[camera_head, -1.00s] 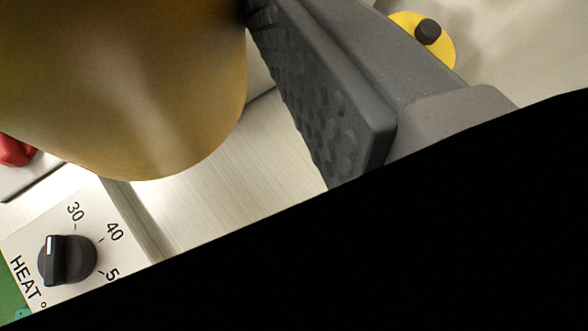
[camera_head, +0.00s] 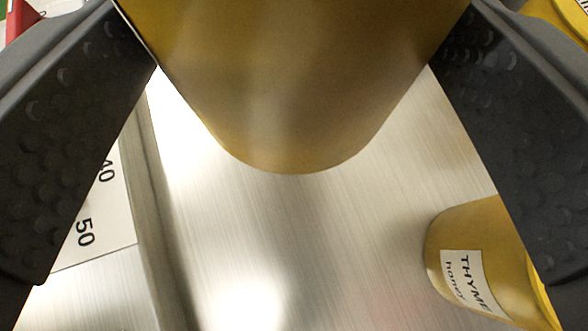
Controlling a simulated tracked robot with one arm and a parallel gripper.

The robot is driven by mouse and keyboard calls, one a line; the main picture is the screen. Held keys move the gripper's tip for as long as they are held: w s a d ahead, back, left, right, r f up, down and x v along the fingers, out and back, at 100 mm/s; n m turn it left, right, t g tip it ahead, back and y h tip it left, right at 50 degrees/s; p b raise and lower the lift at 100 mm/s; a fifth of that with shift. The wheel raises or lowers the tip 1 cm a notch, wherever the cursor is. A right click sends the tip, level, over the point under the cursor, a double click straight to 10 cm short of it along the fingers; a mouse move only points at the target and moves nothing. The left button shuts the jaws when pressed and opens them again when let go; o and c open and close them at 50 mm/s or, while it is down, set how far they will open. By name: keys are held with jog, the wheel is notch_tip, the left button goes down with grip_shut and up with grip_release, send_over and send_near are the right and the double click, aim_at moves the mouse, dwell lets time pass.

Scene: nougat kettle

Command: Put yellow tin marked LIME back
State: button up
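A yellow tin (camera_head: 295,110) fills the upper middle of the view, between the two dark fingers of my gripper (camera_head: 295,50). Both fingers appear to press on its sides, so my gripper is shut on it. Its rounded lower edge shows over brushed metal. No label shows on the visible side, so I cannot read LIME on it. The top of the tin is cut off by the picture edge.
Another yellow tin marked THYME honey (camera_head: 475,260) is at lower right, partly behind the right finger. A white dial panel (camera_head: 105,215) with numbers is at left, beside a metal ridge (camera_head: 165,220). A red item (camera_head: 22,18) is at upper left. The brushed metal surface (camera_head: 310,240) between is clear.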

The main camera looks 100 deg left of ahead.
notch_tip(320, 180, down, 11)
jog(key=b, duration=0.3)
jog(key=shift+r, duration=0.1)
dwell(0.4)
jog(key=o, duration=1.3)
jog(key=shift+d+r, duration=0.25)
jog(key=shift+d, duration=0.05)
jog(key=p+v, duration=0.2)
jog(key=v, duration=0.9)
jog(key=shift+d, duration=0.1)
